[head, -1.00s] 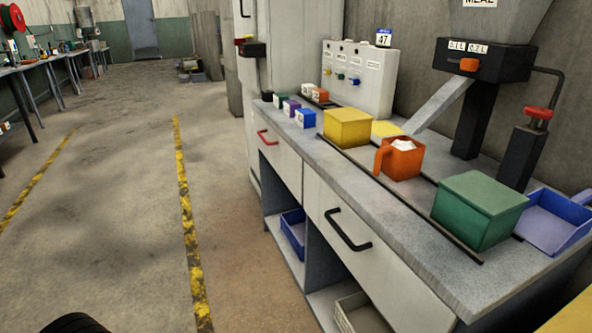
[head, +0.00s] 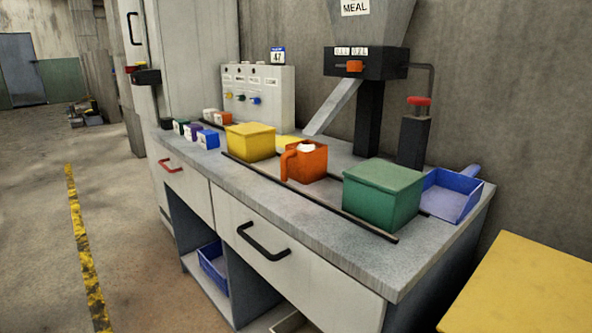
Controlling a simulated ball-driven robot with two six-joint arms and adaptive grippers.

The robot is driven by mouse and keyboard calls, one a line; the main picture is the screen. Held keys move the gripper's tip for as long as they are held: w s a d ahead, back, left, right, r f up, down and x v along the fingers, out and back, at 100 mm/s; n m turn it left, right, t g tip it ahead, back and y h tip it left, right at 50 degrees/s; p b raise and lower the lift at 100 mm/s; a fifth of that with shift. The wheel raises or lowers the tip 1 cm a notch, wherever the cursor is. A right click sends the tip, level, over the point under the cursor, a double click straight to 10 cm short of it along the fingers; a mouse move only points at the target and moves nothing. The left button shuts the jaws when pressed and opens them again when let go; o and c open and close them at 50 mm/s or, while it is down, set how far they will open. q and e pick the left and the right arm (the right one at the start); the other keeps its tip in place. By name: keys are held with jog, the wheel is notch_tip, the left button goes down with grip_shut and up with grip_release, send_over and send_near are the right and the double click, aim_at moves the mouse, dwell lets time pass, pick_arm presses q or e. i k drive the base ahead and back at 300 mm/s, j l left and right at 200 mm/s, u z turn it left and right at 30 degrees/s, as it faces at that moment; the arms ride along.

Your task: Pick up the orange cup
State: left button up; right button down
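The orange cup (head: 307,164) stands upright on the grey counter, with its handle on its left side and something white inside. It stands between a yellow box (head: 250,143) on its left and a green box (head: 382,196) on its right, below the end of a metal chute (head: 333,107). Neither of my grippers shows in the head view.
The counter (head: 290,222) has two long dark rails and a blue scoop-like tray (head: 450,196) at its right end. A meal hopper (head: 370,30) stands behind. A yellow surface (head: 525,295) fills the lower right. Open floor lies at left.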

aim_at(305, 162)
jog(key=i+j+z, duration=0.15)
jog(key=j, duration=0.3)
jog(key=i+j+z, duration=0.15)
jog(key=j, duration=0.3)
jog(key=i+j+z, duration=0.15)
jog(key=j, duration=0.3)
jog(key=i+j+z, duration=0.1)
jog(key=j, duration=0.4)
jog(key=i+j+z, duration=0.15)
jog(key=j, duration=0.35)
